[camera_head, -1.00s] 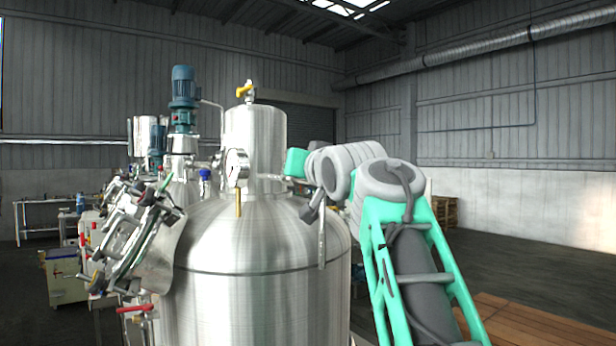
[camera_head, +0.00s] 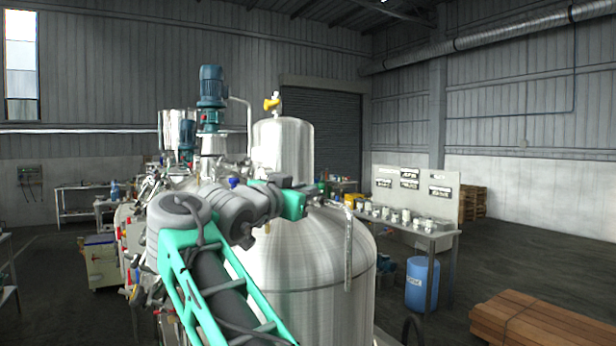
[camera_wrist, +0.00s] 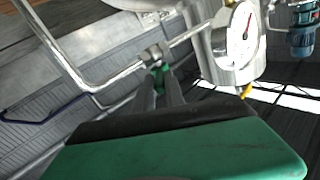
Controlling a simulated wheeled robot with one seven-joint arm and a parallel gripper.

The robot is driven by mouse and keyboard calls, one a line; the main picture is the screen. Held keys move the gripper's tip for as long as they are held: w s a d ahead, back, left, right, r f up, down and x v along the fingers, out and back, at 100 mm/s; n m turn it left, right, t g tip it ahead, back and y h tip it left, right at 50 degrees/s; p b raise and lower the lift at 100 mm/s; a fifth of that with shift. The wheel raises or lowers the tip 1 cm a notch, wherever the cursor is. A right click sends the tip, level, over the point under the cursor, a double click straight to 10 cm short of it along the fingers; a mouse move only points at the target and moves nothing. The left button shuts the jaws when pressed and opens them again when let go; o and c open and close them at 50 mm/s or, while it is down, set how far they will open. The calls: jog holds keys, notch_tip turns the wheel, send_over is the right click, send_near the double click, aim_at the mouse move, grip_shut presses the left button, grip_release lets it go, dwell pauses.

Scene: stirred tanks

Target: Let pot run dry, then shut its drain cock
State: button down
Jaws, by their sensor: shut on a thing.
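A large steel tank (camera_head: 320,265) with a domed top stands in front of me in the head view. My gripper (camera_head: 317,190) is over its dome, partly hidden by my arm. In the wrist view my gripper (camera_wrist: 160,88) reaches to a small metal fitting (camera_wrist: 156,54) on a thin pipe. The fingers are close together around a small green part (camera_wrist: 158,76) just below this fitting; I cannot tell whether it is the drain cock's handle. A round gauge (camera_wrist: 240,30) is to the right. The tank's contents and outlet are not visible.
To the right are a bench (camera_head: 440,236) with several small containers, a blue drum (camera_head: 422,284) and stacked planks (camera_head: 550,318). Open floor lies between bench and planks.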

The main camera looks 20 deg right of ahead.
jog(key=shift+w+a+r+m+g+h, duration=0.1)
jog(key=shift+r+m+g+h, duration=0.2)
jog(key=shift+g, duration=0.1)
jog(key=c, duration=1.6)
grip_release()
jog(key=shift+f, duration=0.1)
jog(key=shift+c, duration=0.2)
jog(key=shift+o, duration=1.2)
jog(key=shift+f, duration=0.1)
